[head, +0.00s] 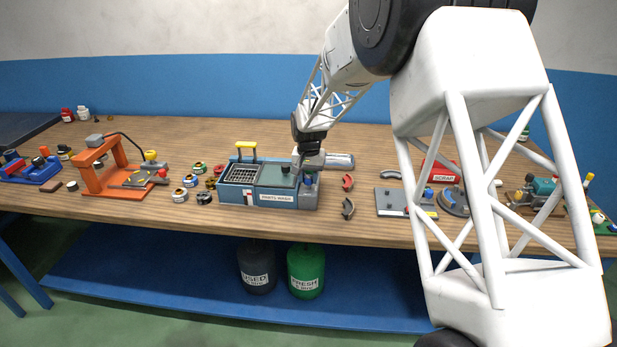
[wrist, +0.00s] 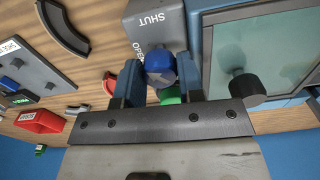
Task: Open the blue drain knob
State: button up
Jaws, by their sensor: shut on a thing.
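The blue drain knob (wrist: 160,65) sits between the two fingers of my gripper (wrist: 160,78) in the wrist view. The fingers are shut on it from both sides. A green knob (wrist: 170,95) shows just below it, partly hidden by the gripper's palm. A grey plate (wrist: 155,22) marked "SHUT", with a second label partly hidden, lies beside the blue knob. In the head view my gripper (head: 308,170) is down at the right end of the parts wash unit (head: 290,199), and the blue knob (head: 308,182) is only partly visible there.
The washer's basin lid (wrist: 250,50) and a dark round knob (wrist: 246,90) lie close to the gripper. Curved red and grey pieces (head: 348,208) lie right of the washer. A grey plate (head: 388,201) and a red scrap bin (head: 440,172) stand further right. Small jars (head: 190,181) stand left.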

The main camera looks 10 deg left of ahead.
aim_at(309, 177)
jog(key=n, duration=0.4)
jog(key=shift+n, duration=0.3)
jog(key=n, duration=0.5)
dwell(0.4)
jog(key=o, duration=0.7)
jog(key=shift+c, duration=0.2)
jog(key=shift+r, duration=0.1)
jog(key=shift+r, duration=3.85)
